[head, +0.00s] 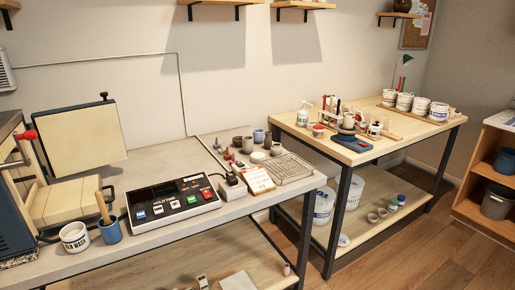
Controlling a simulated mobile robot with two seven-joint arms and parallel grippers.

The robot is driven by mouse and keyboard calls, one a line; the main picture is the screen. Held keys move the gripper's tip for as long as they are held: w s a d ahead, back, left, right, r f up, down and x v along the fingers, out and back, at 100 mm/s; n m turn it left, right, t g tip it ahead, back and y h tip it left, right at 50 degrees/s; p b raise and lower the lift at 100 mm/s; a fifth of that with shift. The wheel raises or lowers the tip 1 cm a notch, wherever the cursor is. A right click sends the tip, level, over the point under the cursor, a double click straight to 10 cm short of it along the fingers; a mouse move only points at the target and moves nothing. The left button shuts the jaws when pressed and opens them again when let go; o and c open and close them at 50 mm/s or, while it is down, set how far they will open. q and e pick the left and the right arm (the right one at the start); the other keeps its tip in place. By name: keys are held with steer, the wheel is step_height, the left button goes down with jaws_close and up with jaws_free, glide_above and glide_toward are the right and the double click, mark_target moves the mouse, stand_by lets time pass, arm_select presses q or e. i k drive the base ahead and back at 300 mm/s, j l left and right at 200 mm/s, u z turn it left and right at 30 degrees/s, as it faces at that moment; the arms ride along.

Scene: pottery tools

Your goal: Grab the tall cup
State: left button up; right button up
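Neither of my grippers shows in the head view. Several cups are in view, and I cannot tell for certain which one is the tall cup. A blue cup (111,232) with a wooden handle standing in it is at the front left of the grey-topped bench. A white cup (74,237) with dark lettering stands just left of it. At the bench's far end, a blue-grey cup (258,136) stands upright among small brown and grey pots. A dark brown cup (248,144) is beside it, partly overlapped by its neighbours.
A control box (172,203) with coloured buttons and a wire rack (288,168) occupy the grey bench (225,212). A kiln-like unit with an open lid (80,138) is at left. A wooden table (385,150) behind holds lettered tubs (438,112) and tools. Floor at lower right is clear.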

mark_target(248, 141)
steer(key=i+l+z, duration=0.1)
steer(key=i+l, duration=0.45)
steer(key=i+l+z, duration=0.1)
steer(key=i+l, duration=0.35)
steer(key=i, duration=0.3)
